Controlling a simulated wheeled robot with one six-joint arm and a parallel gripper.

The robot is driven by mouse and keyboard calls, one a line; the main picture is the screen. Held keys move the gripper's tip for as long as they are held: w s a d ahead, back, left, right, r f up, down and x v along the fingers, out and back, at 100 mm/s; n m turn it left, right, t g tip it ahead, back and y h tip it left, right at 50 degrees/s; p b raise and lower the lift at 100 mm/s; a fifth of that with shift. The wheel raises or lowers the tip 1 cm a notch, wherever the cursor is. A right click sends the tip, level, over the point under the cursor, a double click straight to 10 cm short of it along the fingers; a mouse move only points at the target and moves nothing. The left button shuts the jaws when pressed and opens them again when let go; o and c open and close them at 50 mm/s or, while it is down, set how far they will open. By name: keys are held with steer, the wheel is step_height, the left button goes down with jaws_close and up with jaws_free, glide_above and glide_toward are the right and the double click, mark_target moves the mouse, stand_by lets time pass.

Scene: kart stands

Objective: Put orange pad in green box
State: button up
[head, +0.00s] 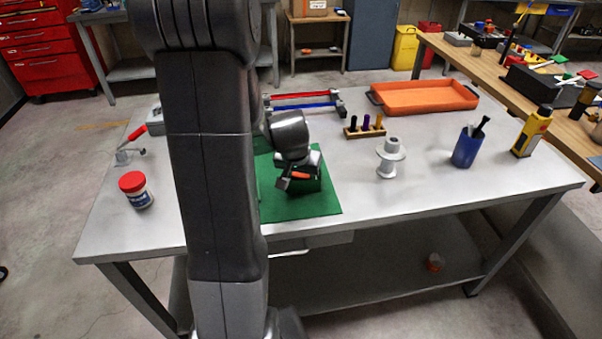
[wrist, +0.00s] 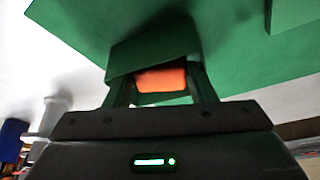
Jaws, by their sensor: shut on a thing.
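My gripper (head: 298,181) is low over a green mat (head: 318,208) on the grey table, shut on the orange pad (head: 300,175). In the wrist view the pad (wrist: 161,79) sits between the two fingers. A green block-like shape (wrist: 150,50) is right behind the pad there; I cannot tell if they touch. Another raised green shape (wrist: 291,12), perhaps the green box, is cut off at the upper right of the wrist view. In the head view my arm hides the left part of the mat.
A white spool (head: 390,160), a small holder (head: 364,131), a blue cup (head: 466,147) and a yellow bottle (head: 531,132) stand right of the mat. An orange tray (head: 425,97) is behind. A red-capped jar (head: 136,190) stands left. The table's front right is clear.

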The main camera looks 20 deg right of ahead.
steer(key=o, duration=0.9)
steer(key=shift+o, duration=0.2)
steer(key=v, duration=1.2)
steer(key=shift+p, duration=0.3)
